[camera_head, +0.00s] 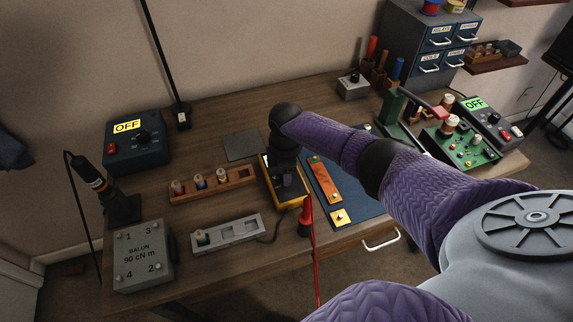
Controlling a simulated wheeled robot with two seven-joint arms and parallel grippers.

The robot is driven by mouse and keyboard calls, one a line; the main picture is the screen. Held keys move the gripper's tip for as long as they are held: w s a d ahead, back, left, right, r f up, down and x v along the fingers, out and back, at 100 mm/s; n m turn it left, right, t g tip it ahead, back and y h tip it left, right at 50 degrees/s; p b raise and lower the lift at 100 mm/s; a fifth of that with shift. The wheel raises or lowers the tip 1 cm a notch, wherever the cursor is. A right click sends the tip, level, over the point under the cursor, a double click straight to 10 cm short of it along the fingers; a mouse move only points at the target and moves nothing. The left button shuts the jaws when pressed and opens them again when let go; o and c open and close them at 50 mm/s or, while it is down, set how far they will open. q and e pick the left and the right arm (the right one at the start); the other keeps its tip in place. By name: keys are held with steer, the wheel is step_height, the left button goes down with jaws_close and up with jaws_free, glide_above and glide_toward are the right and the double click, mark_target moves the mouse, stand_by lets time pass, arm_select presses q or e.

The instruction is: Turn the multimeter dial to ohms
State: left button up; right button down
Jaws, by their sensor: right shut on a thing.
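The multimeter (291,205) is a yellow-edged case lying on the wooden bench near the middle of the head view. My right gripper (286,182) reaches down over it from above and is shut on its dial. The gripper and wrist hide the dial and most of the meter's face, so the pointer and its setting cannot be read. A red probe (305,222) with a red lead stands at the meter's lower right corner. My left gripper is not in view.
A wooden rack (213,185) and a grey tray (227,232) lie left of the meter. A blue mat (350,212) with an orange strip (324,181) lies right. A grey BALUN block (143,256) and a dark OFF box (135,145) stand further left.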

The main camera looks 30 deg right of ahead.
steer(key=m+p, duration=0.1)
steer(key=m, duration=0.2)
steer(key=shift+r+m, duration=0.1)
steer(key=shift+m, duration=0.3)
steer(key=m+p, duration=0.1)
steer(key=m, duration=0.2)
steer(key=shift+m+p, duration=0.3)
steer(key=shift+m, duration=1.2)
steer(key=shift+m+p, duration=0.45)
steer(key=shift+m, duration=0.85)
